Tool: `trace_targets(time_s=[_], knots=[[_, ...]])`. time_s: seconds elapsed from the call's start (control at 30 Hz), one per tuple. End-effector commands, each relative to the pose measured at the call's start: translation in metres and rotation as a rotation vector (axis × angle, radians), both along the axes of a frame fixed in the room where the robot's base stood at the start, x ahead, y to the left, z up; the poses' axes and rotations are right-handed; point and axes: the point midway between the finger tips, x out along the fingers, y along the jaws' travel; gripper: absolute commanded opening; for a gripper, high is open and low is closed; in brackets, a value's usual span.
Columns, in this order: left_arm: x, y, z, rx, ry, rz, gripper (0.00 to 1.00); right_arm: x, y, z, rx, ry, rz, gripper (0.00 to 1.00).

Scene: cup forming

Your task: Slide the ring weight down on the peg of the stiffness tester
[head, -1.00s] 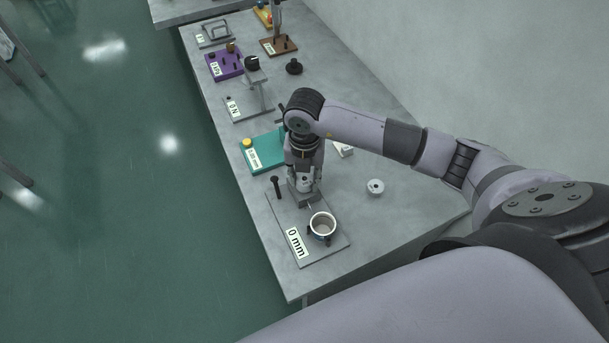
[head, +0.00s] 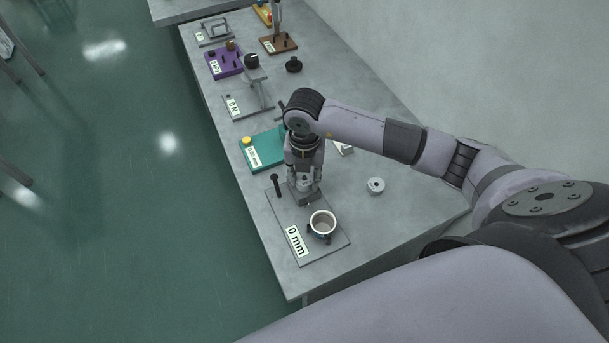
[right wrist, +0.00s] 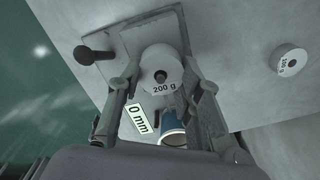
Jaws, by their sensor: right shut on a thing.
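The ring weight (right wrist: 163,85), a pale disc marked 200 g, sits between the two fingers of my right gripper (head: 304,197) in the right wrist view. The gripper is shut on it, over the back part of the stiffness tester's grey plate (head: 283,223). The centre of the ring is dark; I cannot tell how far the peg passes through it. In the head view the hand hides the ring. The white-rimmed blue cup (head: 322,224) stands at the plate's front, next to a 0 mm label (head: 294,241). My left gripper is not in view.
A black-knobbed post (head: 276,186) stands at the plate's left. A second ring weight (head: 376,186), marked 100 g (right wrist: 290,62) in the right wrist view, lies on the bench to the right. A teal station (head: 264,150) and several other stations stand behind. The front-right bench is clear.

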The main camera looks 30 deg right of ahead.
Motion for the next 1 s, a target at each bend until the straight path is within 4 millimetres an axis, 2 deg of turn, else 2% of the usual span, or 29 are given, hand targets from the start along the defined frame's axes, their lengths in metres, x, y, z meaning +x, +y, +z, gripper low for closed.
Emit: trace_targets(time_s=[0.07,0.37,0.6,0.9,1.0], knots=[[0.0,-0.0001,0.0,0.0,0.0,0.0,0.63,0.0002,0.0,0.0003,0.001,-0.001,0.0,0.35],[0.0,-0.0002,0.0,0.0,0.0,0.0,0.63,0.0002,0.0001,0.0002,0.001,-0.001,0.0,0.55],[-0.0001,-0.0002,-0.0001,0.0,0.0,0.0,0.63,-0.0001,0.0,-0.0002,0.0,0.0,0.0,0.57],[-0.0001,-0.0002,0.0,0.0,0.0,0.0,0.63,-0.0001,0.0001,-0.0001,0.0,0.0,0.0,0.76],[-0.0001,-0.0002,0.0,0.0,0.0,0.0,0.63,-0.0001,0.0001,-0.0001,0.0,0.0,0.0,0.76]])
